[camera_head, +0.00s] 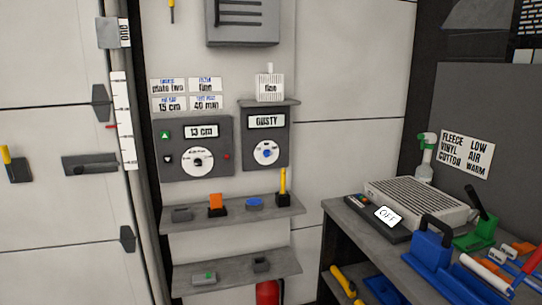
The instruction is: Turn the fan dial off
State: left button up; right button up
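A grey wall box with a display that seems to read "GUSTY" (266,121) carries a white round dial with a blue centre (266,152). To its left, a wider grey panel (217,171) has a display reading "13 cm" and a white dial with a dark knob (197,161). No label in view names either dial as the fan dial, and their fine markings are too small to read. Neither of my grippers is in view, and nothing covers the dials.
Two grey shelves (188,225) with small tools jut out below the panels. The space before the dials looks clear.

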aim_at(266, 152)
jog(key=i+l+u, duration=0.1)
jog(key=i+u, duration=0.2)
jog(key=i, duration=0.7)
